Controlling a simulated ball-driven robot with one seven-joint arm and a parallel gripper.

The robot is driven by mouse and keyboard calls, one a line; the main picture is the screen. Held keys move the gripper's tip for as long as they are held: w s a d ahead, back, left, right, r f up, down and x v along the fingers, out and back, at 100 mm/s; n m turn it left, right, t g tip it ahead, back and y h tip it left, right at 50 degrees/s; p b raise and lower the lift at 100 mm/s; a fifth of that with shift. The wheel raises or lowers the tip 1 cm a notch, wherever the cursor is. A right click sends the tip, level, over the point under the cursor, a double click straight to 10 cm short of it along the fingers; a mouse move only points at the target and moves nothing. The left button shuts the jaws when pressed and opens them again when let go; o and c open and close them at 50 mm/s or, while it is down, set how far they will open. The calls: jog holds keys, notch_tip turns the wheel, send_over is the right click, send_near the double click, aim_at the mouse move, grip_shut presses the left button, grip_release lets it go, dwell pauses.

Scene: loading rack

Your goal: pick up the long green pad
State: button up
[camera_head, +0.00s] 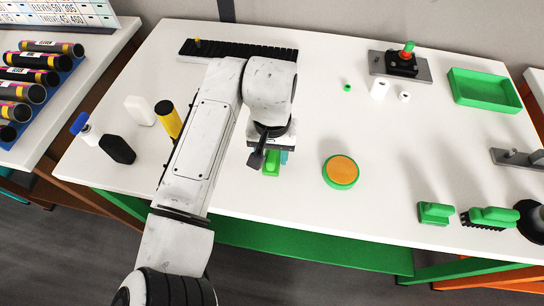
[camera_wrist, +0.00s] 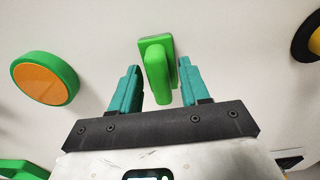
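A green pad (camera_wrist: 158,72) stands on the white table between my fingertips in the wrist view. It has a flatter, wider part behind a long raised bar. In the head view the green pad (camera_head: 271,163) shows partly, below my gripper (camera_head: 280,157). In the wrist view my gripper (camera_wrist: 158,68) is open, with one teal finger on each side of the pad. A gap shows on the left; the right finger is close to the pad, and I cannot tell whether it touches.
A green round thing with an orange top (camera_head: 341,171) lies to the right. A small green block (camera_head: 435,213) and a green-topped brush (camera_head: 490,218) stand near the front right edge. A yellow cylinder (camera_head: 168,121) and bottles (camera_head: 117,148) stand left of my arm. The table's middle is mostly clear.

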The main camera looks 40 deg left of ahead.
aim_at(272, 152)
jog(key=c, duration=0.6)
jog(key=shift+r, duration=0.15)
jog(key=shift+r, duration=0.25)
notch_tip(272, 152, up, 2)
jog(key=shift+r+b, duration=0.1)
jog(key=shift+b, duration=0.35)
jog(key=s+r+p, duration=0.1)
jog(key=s+r, duration=0.9)
jog(key=s, duration=0.4)
jog(key=shift+d, duration=0.4)
